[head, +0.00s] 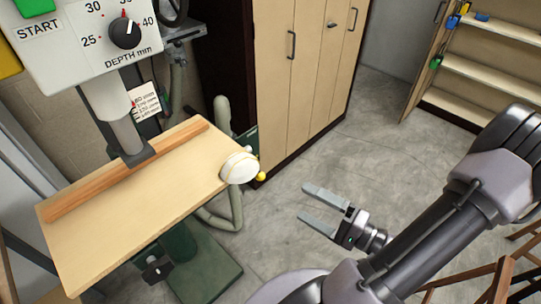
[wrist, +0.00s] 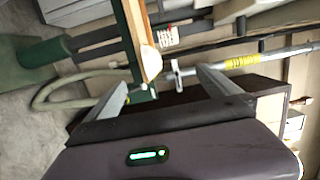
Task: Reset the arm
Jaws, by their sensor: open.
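My gripper (head: 323,208) is open and empty in the head view. Its two flat grey fingers point left and hang over open grey floor, to the right of the wooden machine table and apart from it. In the wrist view my gripper (wrist: 160,85) shows its two fingers spread apart, with nothing held between them. My arm reaches in from the right side of the head view.
A wooden machine table (head: 150,225) with a wooden fence (head: 130,172) stands at left under a depth dial (head: 124,33). A white round knob (head: 239,168) sits at its right corner. Beige cabinets (head: 300,75) stand behind. The floor (head: 330,165) between is clear.

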